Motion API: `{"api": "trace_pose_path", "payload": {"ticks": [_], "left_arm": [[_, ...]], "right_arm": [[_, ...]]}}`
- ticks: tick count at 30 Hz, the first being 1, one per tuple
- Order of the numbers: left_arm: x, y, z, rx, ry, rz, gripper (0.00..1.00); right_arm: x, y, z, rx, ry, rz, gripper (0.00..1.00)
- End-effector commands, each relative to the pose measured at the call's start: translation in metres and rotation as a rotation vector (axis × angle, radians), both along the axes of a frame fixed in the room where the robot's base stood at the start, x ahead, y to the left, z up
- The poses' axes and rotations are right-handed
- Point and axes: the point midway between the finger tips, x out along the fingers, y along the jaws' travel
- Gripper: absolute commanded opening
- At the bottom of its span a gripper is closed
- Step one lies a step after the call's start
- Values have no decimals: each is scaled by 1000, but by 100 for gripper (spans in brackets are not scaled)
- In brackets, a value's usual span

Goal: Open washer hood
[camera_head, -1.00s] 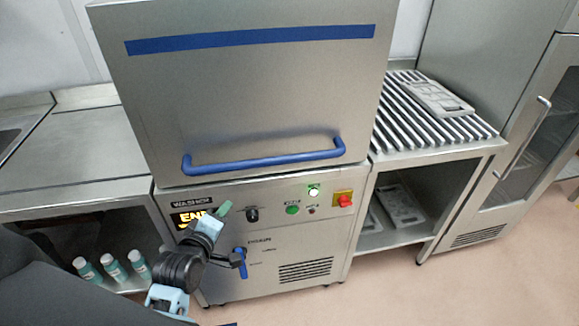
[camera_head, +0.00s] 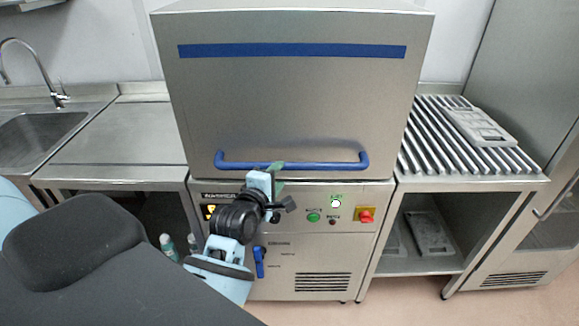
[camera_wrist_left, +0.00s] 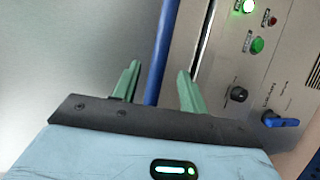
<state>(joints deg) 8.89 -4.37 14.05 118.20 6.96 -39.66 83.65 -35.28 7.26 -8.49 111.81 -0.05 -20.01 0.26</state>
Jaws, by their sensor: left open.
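The washer hood (camera_head: 295,100) is a large steel box with a blue stripe, and it is down on the washer body (camera_head: 320,255). A blue bar handle (camera_head: 325,166) runs along its lower front edge. My left gripper (camera_head: 278,172) is at the left part of this handle. In the left wrist view the blue handle (camera_wrist_left: 159,50) passes between the two open green fingers (camera_wrist_left: 158,82), and a gap shows beside each finger. The gripper hides part of the washer's display. My right gripper is not in view.
A slatted steel rack table (camera_head: 425,135) stands at the right with a grey mould plate (camera_head: 480,127) on it. Another plate (camera_head: 428,233) lies on its lower shelf. A counter with a sink (camera_head: 40,135) is at the left. Knobs, a red switch (camera_head: 366,215) and a blue lever (camera_head: 259,262) are on the washer front.

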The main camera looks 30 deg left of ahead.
Motion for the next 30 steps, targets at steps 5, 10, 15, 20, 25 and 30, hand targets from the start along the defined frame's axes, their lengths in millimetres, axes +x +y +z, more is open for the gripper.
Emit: {"api": "trace_pose_path", "payload": {"ticks": [5,10,15,20,25,30], "left_arm": [[25,4,-3,3,-2,-1,43],[48,7,-7,4,-1,-1,43],[61,9,-10,2,-3,0,43],[67,10,-11,2,-2,0,43],[67,10,-12,2,-2,0,43],[67,10,-12,2,-2,0,34]], "right_arm": [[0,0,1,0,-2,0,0],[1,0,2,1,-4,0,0],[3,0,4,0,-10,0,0],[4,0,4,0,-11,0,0],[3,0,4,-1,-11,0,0],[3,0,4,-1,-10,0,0]]}}
